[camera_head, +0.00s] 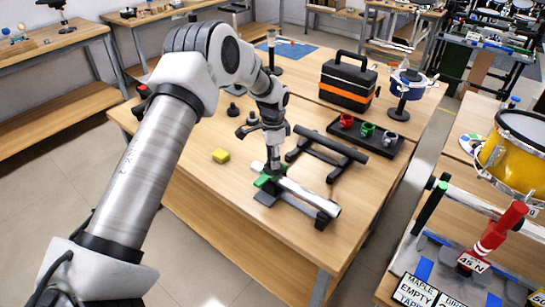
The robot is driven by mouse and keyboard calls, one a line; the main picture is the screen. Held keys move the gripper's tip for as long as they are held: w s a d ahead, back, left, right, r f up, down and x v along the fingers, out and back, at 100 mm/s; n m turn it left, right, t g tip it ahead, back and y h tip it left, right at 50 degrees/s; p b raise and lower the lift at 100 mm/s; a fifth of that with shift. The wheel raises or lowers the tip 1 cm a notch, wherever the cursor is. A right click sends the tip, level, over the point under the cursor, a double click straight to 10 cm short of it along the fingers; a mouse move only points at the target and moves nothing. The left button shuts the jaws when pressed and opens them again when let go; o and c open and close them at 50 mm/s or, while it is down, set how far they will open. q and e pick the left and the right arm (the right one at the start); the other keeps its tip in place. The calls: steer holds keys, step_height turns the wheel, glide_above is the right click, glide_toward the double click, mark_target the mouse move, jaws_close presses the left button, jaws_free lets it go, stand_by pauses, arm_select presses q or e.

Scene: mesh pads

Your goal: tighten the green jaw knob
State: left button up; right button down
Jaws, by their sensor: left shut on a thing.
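The green jaw knob (263,181) shows as a small green part at the left end of a fixture. That fixture holds a silver tube (309,195) lying across it on the table. My left gripper (273,170) points down at the fixture's left end, shut at the green knob. The fingers cover part of the knob, so its exact seating is hidden. My right gripper is not in view.
A black stand (327,154) lies behind the tube. A black tray (365,137) with red, green and grey clamps, and an orange-black toolbox (348,82), stand further back. The table's front right is clear.

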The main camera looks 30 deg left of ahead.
arm_select(q)
steer(key=m, duration=0.4)
steer(key=shift+f+m, duration=0.15)
steer(key=shift+m, duration=0.15)
steer(key=shift+s+d+f+m+b, duration=0.1)
steer(key=shift+m+b, duration=0.2)
steer(key=shift+m, duration=2.3)
steer(key=o, duration=1.2)
steer(key=shift+c, duration=0.2)
